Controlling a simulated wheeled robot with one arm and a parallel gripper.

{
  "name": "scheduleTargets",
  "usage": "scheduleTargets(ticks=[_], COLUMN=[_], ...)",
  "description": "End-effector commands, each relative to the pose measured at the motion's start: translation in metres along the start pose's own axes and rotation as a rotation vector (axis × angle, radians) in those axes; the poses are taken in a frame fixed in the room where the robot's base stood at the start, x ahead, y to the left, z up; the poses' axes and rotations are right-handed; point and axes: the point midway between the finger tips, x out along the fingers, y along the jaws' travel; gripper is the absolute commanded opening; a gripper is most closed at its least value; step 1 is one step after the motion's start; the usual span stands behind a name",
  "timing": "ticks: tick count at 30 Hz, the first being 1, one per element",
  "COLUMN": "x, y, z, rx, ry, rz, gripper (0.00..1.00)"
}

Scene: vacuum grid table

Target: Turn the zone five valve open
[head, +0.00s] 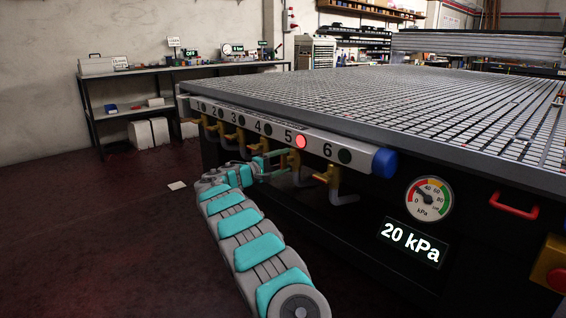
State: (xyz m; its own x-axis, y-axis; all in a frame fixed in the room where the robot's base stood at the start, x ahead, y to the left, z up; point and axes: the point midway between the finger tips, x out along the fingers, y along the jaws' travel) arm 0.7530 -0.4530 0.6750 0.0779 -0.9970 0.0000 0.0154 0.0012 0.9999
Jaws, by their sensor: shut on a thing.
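The zone five valve (291,163) is a brass fitting under the front rail, below the number 5 and a lit red lamp (301,142). My grey and teal gripper (270,170) reaches under the rail from the left and is shut on the lever of this valve. The fingers hide much of the lever, so its exact angle is hard to tell. The pressure dial (429,199) on the table's front has its needle in the lower part of the scale. The display (410,243) below it reads 20 kPa.
The zone six valve (333,176) hangs just right of my gripper, with a grey lever. Other brass valves (240,140) hang to the left under the rail (270,127). The gridded table (400,95) stands above. The dark floor at left is mostly clear.

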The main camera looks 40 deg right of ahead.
Motion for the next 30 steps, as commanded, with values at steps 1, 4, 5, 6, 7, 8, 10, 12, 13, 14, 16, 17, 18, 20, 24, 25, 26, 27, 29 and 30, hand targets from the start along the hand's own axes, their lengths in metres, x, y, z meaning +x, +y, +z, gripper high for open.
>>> scheduleTargets(ticks=[1, 4, 5, 6, 7, 8, 10, 12, 13, 14, 16, 17, 18, 20, 24, 25, 26, 27, 29, 30], x=[0.0, 0.0, 0.0, 0.0, 0.0, 0.0, 0.0, 0.0, 0.0, 0.0, -0.001, -0.003, -0.006, -0.013, -0.035, -0.04, -0.045, -0.051, -0.06, -0.065], y=[0.0, 0.0, 0.0, 0.0, 0.0, 0.0, 0.0, 0.0, 0.0, 0.0, 0.0, 0.0, 0.0, 0.001, 0.001, 0.001, 0.001, 0.0, 0.0, 0.0], z=[-0.001, -0.001, -0.001, -0.001, -0.001, -0.001, 0.0, 0.0, 0.0, 0.0, 0.0, -0.001, -0.001, -0.001, -0.001, -0.001, -0.001, -0.001, -0.002, -0.002], rx=[-0.001, -0.001, -0.001, 0.0, 0.0, 0.0, 0.0, 0.0, 0.0, 0.0, 0.0, 0.0, 0.001, 0.001, -0.001, -0.001, -0.001, -0.001, -0.001, -0.001], ry=[0.003, 0.003, 0.002, 0.002, 0.002, 0.002, 0.001, 0.001, 0.001, 0.001, 0.001, 0.001, 0.002, 0.003, 0.004, 0.004, 0.004, 0.004, 0.005, 0.005], rz=[0.001, 0.001, 0.001, 0.001, 0.001, 0.001, 0.0, 0.0, 0.0, 0.0, 0.0, 0.0, 0.001, 0.002, 0.003, 0.003, 0.002, 0.001, 0.002, 0.002], gripper=[0.22, 0.84, 0.88, 0.92, 0.95, 0.99, 1.0, 1.0, 1.0, 1.0, 1.0, 1.0, 1.0, 1.0, 1.0, 1.0, 1.0, 1.0, 1.0, 1.0])
